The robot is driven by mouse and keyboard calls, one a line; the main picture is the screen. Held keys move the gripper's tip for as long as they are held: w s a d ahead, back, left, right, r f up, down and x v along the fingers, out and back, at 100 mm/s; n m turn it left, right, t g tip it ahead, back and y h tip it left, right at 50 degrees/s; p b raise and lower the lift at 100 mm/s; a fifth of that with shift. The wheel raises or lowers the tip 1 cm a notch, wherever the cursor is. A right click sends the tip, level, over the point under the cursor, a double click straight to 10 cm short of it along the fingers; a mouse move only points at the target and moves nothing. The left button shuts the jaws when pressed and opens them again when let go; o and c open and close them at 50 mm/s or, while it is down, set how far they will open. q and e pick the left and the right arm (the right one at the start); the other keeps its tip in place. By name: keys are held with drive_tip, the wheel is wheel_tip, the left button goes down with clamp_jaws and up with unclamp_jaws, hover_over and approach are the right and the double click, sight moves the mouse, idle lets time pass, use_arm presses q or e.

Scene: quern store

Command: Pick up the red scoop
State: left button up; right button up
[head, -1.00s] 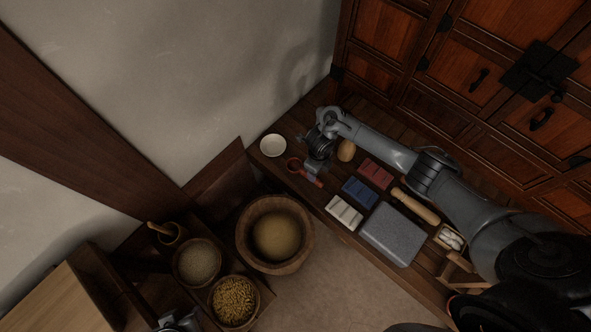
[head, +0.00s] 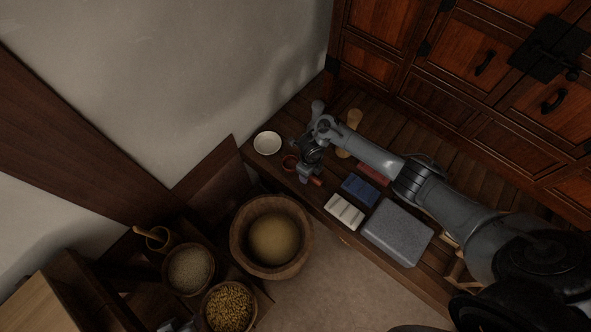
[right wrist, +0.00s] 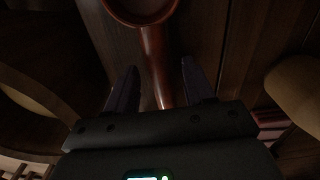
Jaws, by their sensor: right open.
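The red scoop (head: 289,162) lies on the dark wooden bench, partly hidden under my right gripper (head: 307,178) in the head view. Its round bowl and the end of its handle show on either side of the gripper. In the right wrist view, the scoop's handle (right wrist: 154,55) runs between the two fingers of my open right gripper (right wrist: 159,70), with the bowl beyond the fingertips. I cannot tell whether the fingers touch the handle. A grey part at the bottom edge of the head view may be my left gripper (head: 180,327); its jaws cannot be made out.
A white bowl (head: 267,143) stands left of the scoop. Blue (head: 360,190) and white (head: 345,212) blocks and a grey stone slab (head: 397,233) lie to its right. A large wooden tub (head: 238,243) stands below the bench. A red-brown cabinet (head: 480,100) stands behind.

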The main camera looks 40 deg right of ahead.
drive_tip(key=shift+s+f, duration=0.1)
drive_tip(key=shift+f, duration=0.65)
drive_tip(key=shift+r, duration=0.1)
clamp_jaws()
